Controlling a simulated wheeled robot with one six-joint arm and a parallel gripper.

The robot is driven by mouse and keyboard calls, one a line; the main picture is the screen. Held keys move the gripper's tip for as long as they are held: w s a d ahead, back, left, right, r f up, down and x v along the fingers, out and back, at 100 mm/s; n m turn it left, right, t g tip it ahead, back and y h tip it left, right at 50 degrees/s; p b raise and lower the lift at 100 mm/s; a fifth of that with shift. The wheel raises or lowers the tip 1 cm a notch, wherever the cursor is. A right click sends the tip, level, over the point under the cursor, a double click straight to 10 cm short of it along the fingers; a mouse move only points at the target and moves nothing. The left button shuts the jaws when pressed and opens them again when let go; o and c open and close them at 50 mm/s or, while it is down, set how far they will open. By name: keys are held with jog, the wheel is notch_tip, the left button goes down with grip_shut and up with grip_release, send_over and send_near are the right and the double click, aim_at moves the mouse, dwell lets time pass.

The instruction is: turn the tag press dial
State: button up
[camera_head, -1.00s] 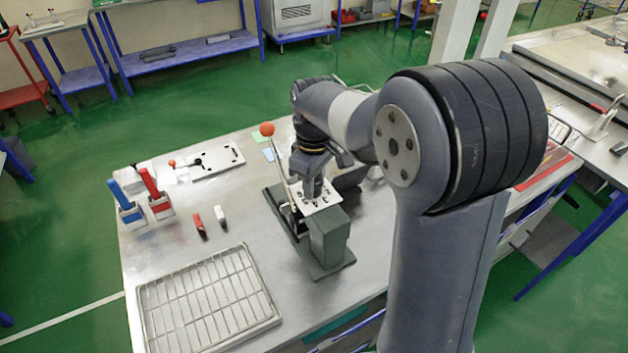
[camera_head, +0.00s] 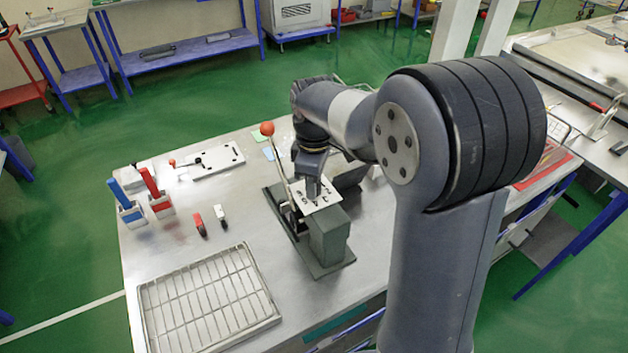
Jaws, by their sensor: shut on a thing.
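The tag press (camera_head: 329,239) is a dark green-grey machine on the steel bench, with a long lever ending in an orange-red ball (camera_head: 267,128). A white dial plate (camera_head: 324,200) with black marks lies on top of it. My gripper (camera_head: 313,192) points down at the middle of this plate, shut on the dial's centre. The fingertips and the part between them are small and mostly hidden, so the grip itself is hard to see.
A wire tray (camera_head: 143,300) lies at the bench's front left. Blue and red handled levers (camera_head: 130,211), a red block (camera_head: 200,224) and a white block (camera_head: 220,216) stand left of the press. A pale plate with a small lever (camera_head: 215,160) lies behind. Bare steel separates them.

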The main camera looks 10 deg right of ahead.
jog(key=o, duration=1)
notch_tip(320, 180, up, 11)
jog(key=shift+f+b, duration=0.1)
jog(key=shift+b, duration=0.5)
notch_tip(320, 180, down, 11)
jog(key=shift+r+p, duration=0.1)
jog(key=shift+p, duration=0.55)
